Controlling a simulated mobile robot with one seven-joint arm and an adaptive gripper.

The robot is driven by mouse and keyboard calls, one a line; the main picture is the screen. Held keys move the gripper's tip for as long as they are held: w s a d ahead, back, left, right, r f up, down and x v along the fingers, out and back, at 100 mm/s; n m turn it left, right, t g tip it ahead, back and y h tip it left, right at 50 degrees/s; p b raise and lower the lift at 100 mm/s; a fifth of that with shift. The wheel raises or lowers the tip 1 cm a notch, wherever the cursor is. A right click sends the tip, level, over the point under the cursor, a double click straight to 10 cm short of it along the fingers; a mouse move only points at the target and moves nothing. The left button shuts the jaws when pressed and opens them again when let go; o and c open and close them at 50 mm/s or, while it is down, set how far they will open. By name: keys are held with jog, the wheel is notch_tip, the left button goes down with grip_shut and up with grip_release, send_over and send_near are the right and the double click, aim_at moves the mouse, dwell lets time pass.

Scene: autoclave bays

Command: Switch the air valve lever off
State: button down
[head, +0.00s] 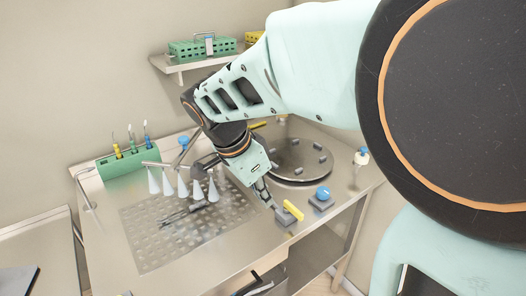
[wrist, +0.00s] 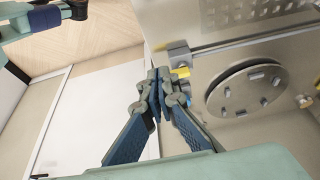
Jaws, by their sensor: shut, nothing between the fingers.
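A yellow lever (head: 293,210) sits on a small grey block near the right front edge of the steel bench. It looks like the valve lever, but no label is readable. In the wrist view the yellow lever (wrist: 183,72) shows just right of the fingertips. My gripper (head: 271,203) is shut and empty, pointing down close beside the lever on its left. In the wrist view my gripper's fingers (wrist: 157,92) meet with nothing between them. I cannot tell whether the fingertips touch the lever.
A blue knob (head: 323,192) stands on another grey block just right of the lever. A round plate (head: 302,158) lies behind, and a small blue-capped bottle (head: 361,157) stands at right. A green rack (head: 122,162) holds tools.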

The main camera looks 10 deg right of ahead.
aim_at(293, 212)
jog(key=x, duration=0.9)
jog(key=shift+f, duration=0.15)
jog(key=w+d, duration=0.1)
jog(key=d+p, duration=0.1)
jog(key=d, duration=0.1)
jog(key=shift+w+f, duration=0.25)
jog(key=shift+w, duration=0.1)
jog(key=shift+w+d, duration=0.25)
jog(key=shift+d, duration=0.15)
